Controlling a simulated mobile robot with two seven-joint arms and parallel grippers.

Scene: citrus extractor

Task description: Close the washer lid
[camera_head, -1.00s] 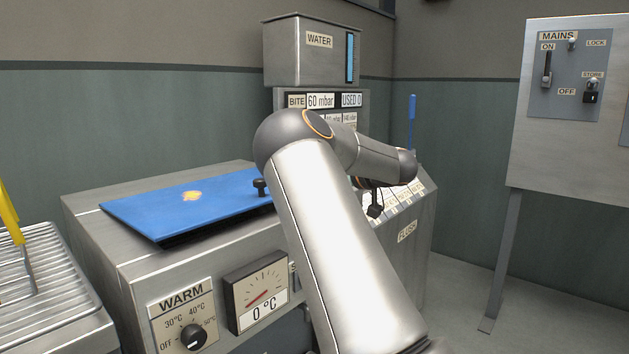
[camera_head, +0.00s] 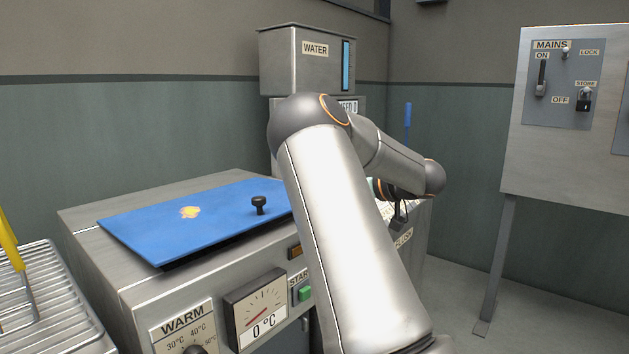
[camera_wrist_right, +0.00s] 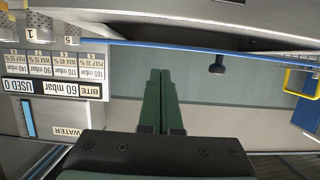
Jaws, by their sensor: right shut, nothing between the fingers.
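The washer lid (camera_head: 165,218) is a blue panel with a black knob (camera_head: 258,204) and an orange emblem. It lies nearly flat over the top of the steel washer (camera_head: 100,280), with a dark strip under its front edge. I cannot tell whether it is fully seated. The right wrist view, upside down, shows the lid edge-on (camera_wrist_right: 180,45) and its knob (camera_wrist_right: 217,65). My right gripper (camera_wrist_right: 162,78) is shut and empty. In the head view it is mostly hidden behind my forearm, right of the lid and apart from the knob. My left gripper is not in view.
A WATER tank (camera_head: 305,62) stands behind the washer. A blue-handled lever (camera_head: 408,122) is at its right rear. A MAINS panel (camera_head: 562,85) stands at right. A wire rack (camera_head: 45,300) with a yellow handle (camera_head: 8,243) is at left. The START button (camera_head: 304,292) is on the front.

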